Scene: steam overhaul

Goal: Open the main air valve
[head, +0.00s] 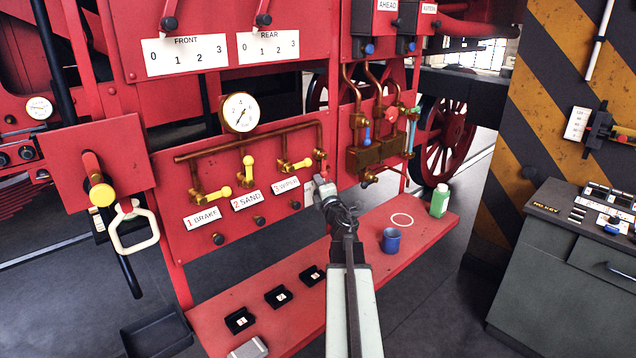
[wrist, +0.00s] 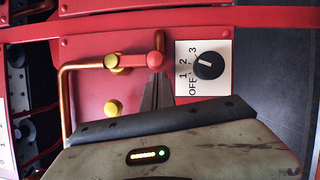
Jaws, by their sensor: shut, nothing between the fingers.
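A small brass valve (head: 320,155) sits at the right end of the copper pipe on the red panel; I take it as the main air valve. In the wrist view its brass body (wrist: 116,62) carries a short lever ending in a red ball (wrist: 155,60). In that sideways-turned view, the lever runs toward the right. My gripper (wrist: 156,84) is shut and empty, its tips close to the red ball. I cannot tell whether they touch it. In the head view my gripper (head: 322,186) reaches the panel just below the valve and hides part of it.
Yellow-handled valves, including the wiper valve (head: 297,164), stand left on the same pipe. A black rotary knob (wrist: 209,66) is beside the lever. Below, the red shelf (head: 345,262) holds a blue cup (head: 391,240) and a green bottle (head: 440,201). A grey cabinet (head: 560,270) stands right.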

